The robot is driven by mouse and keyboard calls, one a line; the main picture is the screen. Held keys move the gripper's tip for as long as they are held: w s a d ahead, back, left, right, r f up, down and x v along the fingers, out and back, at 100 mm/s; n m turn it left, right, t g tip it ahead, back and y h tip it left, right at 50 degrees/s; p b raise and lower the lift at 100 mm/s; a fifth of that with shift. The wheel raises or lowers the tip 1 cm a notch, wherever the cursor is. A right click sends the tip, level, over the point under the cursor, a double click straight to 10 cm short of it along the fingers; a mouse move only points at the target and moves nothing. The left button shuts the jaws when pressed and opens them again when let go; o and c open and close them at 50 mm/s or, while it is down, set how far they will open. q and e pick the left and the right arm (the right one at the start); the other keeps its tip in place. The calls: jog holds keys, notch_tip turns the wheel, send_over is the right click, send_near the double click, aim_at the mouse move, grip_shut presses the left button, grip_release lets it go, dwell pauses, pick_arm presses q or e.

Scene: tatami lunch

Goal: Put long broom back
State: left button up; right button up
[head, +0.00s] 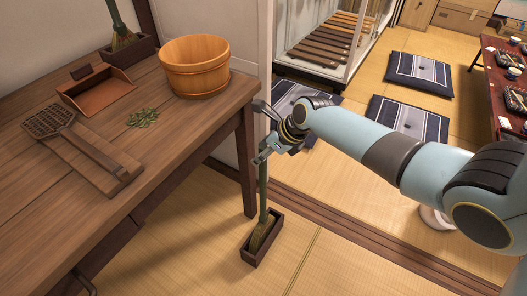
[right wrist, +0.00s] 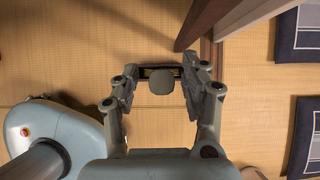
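The long broom (head: 263,190) stands upright with its bristles in a small dark wooden box (head: 247,257) on the tatami floor, beside the table's right front leg. My right gripper (head: 265,152) is at the upper part of its green handle. In the right wrist view the handle's rounded top (right wrist: 161,82) sits between the two fingers of the right gripper (right wrist: 161,78), with gaps on both sides, so the gripper looks open around it. The box (right wrist: 146,72) shows partly below the handle. My left gripper is not in view.
The wooden table (head: 190,130) holds a wooden tub (head: 195,68), a dustpan (head: 95,90), a grater-like wooden tool (head: 85,150), green leaves (head: 142,118) and a short broom (head: 124,38) in a dark box. Cushions (head: 418,74) and a low red table (head: 500,85) lie beyond. Floor ahead of the box is clear.

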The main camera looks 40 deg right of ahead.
jog(key=v, duration=1.2)
jog(key=s+f+n+g+h, duration=0.2)
jog(key=s+f+n+g, duration=0.3)
jog(key=s+f, duration=1.85)
jog(key=s+a+f+n, duration=0.1)
jog(key=s+f+n, duration=0.4)
jog(key=s+n, duration=0.4)
jog(key=s+a+f+n+h, duration=0.1)
jog(key=s+f+n, duration=0.4)
jog(key=s+n, duration=0.5)
jog(key=n, duration=0.7)
jog(key=shift+s+a+f+n, duration=0.2)
jog(key=shift+a+f+n, duration=0.05)
jog(key=shift+f+n, duration=0.1)
